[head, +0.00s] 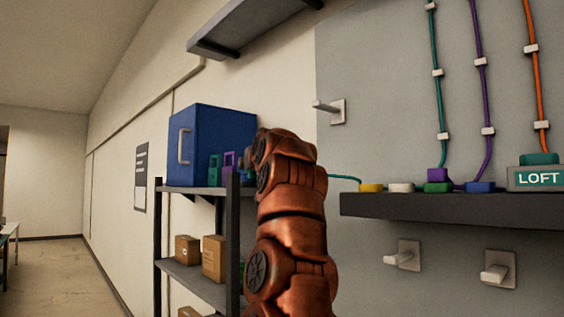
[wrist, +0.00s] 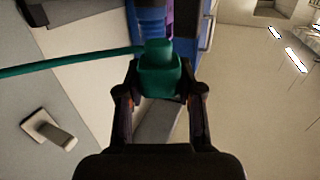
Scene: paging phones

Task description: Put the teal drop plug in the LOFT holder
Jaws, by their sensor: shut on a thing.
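The teal drop plug (wrist: 158,75) is between the fingers of my gripper (wrist: 160,92) in the wrist view, and the gripper is shut on it. A teal cable (wrist: 70,60) runs from the plug to the left. In the head view my arm hides the gripper and plug; a short stretch of teal cable (head: 345,177) shows right of the arm. The LOFT holder (head: 540,180) is a grey block with a teal label, at the right end of the dark wall shelf. A teal piece (head: 538,159) sits on its top.
The dark wall shelf (head: 450,208) carries yellow (head: 371,188), white (head: 401,187), green (head: 438,187) and blue (head: 480,187) pieces; a purple plug (head: 437,174) sits on the green one. White pegs (head: 403,257) stick out below. A rack (head: 195,190) with a blue box (head: 210,140) stands left.

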